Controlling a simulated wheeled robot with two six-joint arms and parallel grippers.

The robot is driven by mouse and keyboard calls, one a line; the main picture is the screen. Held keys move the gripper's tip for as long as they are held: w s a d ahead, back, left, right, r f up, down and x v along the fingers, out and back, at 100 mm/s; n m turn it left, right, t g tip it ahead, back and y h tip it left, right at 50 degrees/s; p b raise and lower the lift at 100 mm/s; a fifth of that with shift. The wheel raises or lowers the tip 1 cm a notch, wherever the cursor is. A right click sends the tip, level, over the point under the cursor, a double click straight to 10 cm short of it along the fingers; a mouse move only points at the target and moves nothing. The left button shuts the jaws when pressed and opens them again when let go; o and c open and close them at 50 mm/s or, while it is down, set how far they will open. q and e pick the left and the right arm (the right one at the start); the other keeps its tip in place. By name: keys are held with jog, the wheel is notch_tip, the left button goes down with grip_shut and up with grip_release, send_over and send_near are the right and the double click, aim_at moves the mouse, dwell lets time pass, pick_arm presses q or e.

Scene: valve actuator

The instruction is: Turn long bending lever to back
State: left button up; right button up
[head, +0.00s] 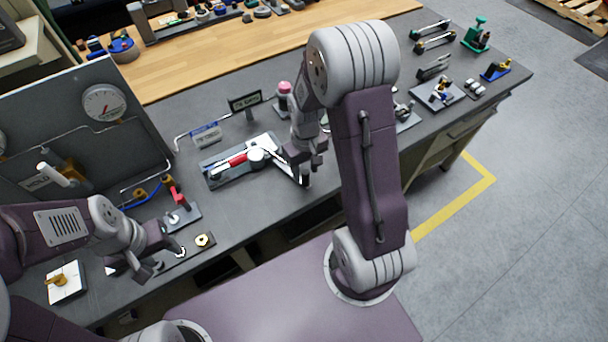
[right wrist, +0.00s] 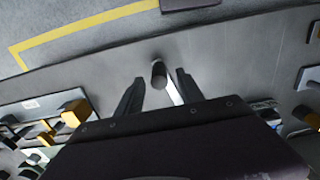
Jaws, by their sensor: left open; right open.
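The valve actuator is a grey base plate (head: 216,176) on the bench with a white round hub and a red handle (head: 238,160) pointing left. A long silver lever runs from the hub toward the front right and ends in a dark cylindrical knob (head: 305,182). My right gripper (head: 302,166) is over that end. In the right wrist view its two dark fingers are open, with the knob (right wrist: 158,75) and silver shaft (right wrist: 173,92) between them; contact cannot be told. My left gripper (head: 130,271) is open and empty above the front left of the bench.
A red-handled valve (head: 177,198) and small plates stand near my left gripper. A panel with a gauge (head: 103,102) rises at the left. A pink-topped item (head: 285,92) stands behind the actuator. Several small fixtures sit at the right. The bench's front edge is close to the knob.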

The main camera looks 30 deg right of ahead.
notch_tip(320, 180, down, 3)
jog(key=shift+d+f, duration=0.15)
jog(key=shift+f, duration=0.05)
jog(key=shift+c, duration=0.4)
grip_shut()
jog(key=shift+r, duration=0.1)
dwell(0.9)
